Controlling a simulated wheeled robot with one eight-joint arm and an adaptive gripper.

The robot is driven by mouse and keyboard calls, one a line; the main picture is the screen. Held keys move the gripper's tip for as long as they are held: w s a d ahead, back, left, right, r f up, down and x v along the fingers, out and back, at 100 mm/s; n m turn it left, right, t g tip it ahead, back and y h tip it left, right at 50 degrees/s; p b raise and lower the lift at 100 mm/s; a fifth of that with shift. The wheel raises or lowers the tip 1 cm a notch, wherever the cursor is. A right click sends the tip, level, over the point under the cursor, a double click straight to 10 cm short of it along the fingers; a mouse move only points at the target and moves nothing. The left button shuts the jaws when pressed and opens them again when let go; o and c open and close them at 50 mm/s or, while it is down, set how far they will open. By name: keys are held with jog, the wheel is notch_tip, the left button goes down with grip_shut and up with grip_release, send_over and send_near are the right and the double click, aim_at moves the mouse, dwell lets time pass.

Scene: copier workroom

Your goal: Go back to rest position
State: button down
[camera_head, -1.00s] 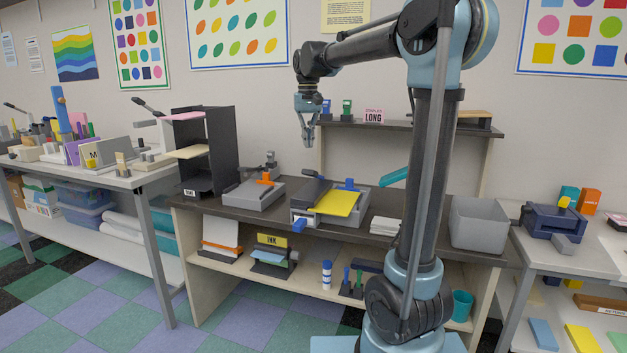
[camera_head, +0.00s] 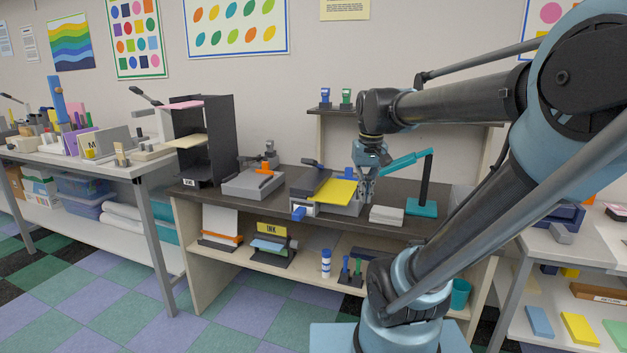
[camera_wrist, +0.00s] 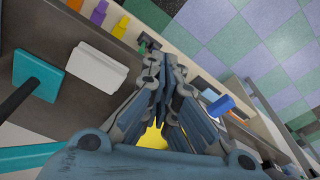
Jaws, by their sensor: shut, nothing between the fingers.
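My gripper (camera_head: 366,198) points down over the dark table, in front of or above the right end of the grey device with the yellow sheet (camera_head: 334,191). Its fingers are closed together and hold nothing. The wrist view shows the fingers (camera_wrist: 166,70) shut, with part of the yellow sheet (camera_wrist: 153,138) showing beneath them. Whether the fingers touch anything below is hard to tell.
A teal desk lamp (camera_head: 421,208) and a white stack (camera_head: 386,215) stand just right of the gripper. A grey device with an orange part (camera_head: 254,185) and a dark shelf unit (camera_head: 220,140) stand left. Open floor (camera_head: 230,325) lies in front.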

jog(key=s+d+f, duration=0.4)
jog(key=s+f, duration=0.7)
jog(key=f, duration=0.3)
jog(key=shift+s+d+f+m+t, duration=0.2)
jog(key=shift+f+m+t, duration=0.1)
jog(key=shift+t, duration=0.1)
jog(key=shift+w+f, duration=0.15)
jog(key=shift+w, duration=0.35)
